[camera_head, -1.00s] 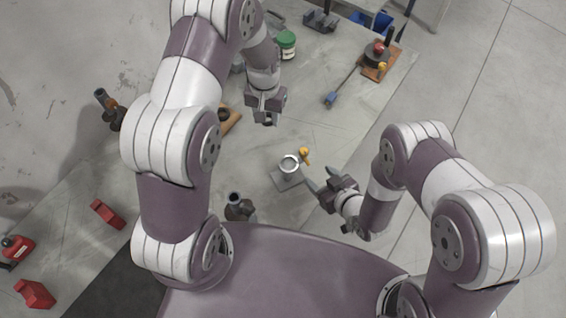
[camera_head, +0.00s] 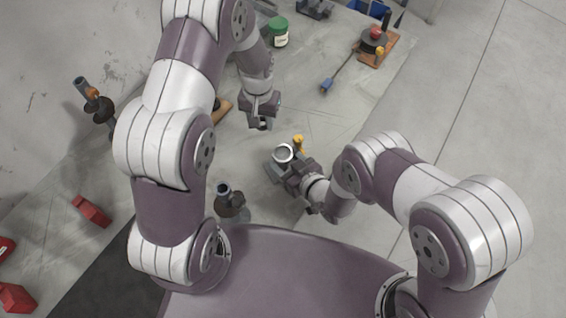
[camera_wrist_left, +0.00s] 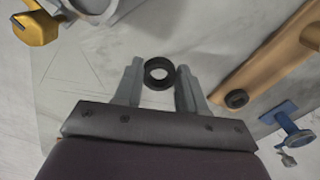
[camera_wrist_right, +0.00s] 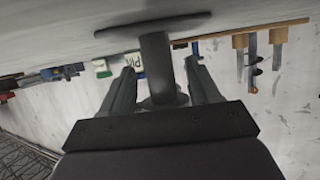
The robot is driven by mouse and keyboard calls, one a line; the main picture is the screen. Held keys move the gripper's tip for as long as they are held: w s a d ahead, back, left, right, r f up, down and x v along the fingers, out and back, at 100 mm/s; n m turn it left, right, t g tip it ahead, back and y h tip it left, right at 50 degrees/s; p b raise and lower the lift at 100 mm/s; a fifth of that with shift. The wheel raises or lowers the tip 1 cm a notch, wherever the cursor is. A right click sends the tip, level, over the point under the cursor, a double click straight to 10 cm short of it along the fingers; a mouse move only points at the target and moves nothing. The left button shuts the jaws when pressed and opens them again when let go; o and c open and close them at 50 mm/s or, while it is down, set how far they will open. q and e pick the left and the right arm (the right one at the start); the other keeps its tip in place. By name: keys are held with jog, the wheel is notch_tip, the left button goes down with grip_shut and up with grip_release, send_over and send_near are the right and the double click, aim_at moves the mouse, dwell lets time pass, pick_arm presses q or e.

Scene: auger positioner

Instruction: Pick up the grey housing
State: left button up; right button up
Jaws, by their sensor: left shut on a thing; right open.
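The grey housing (camera_head: 273,168), with a light round ring on top and a yellow knob beside it, sits on the table in front of me in the head view. Part of it also shows at the upper left of the left wrist view (camera_wrist_left: 122,8). My right gripper (camera_head: 284,170) is open at the housing, covering part of it. In the right wrist view a dark grey cylindrical part (camera_wrist_right: 156,65) stands between the open fingers; contact cannot be told. My left gripper (camera_head: 262,124) is shut on a black ring (camera_wrist_left: 147,74), farther back.
A dark part with an upright tube (camera_head: 230,203) stands left of the housing. A wooden piece (camera_wrist_left: 275,60) lies near my left gripper. A green jar (camera_head: 278,32), a blue-ended tool (camera_head: 327,85) and a wooden board (camera_head: 378,50) are farther back. Red blocks (camera_head: 92,211) lie at left.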

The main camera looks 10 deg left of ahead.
aim_at(281, 146)
pick_arm(q)
jog(key=shift+s+r, duration=0.1)
jog(key=shift+r, duration=0.05)
pick_arm(e)
jog(key=shift+s+r, duration=0.1)
jog(key=c, duration=0.4)
jog(key=shift+d, duration=0.1)
grip_shut()
jog(key=shift+r, duration=0.55)
jog(key=r, duration=0.3)
jog(key=shift+w+d+r, duration=0.25)
jog(key=shift+w+r, duration=0.05)
jog(key=shift+w, duration=0.1)
pick_arm(q)
jog(key=shift+f+b, duration=0.8)
jog(key=shift+f, duration=0.05)
pick_arm(e)
jog(key=w+d+r, duration=0.6)
jog(key=w+d, duration=0.1)
jog(key=d, duration=0.1)
jog(key=shift+d+r, duration=0.2)
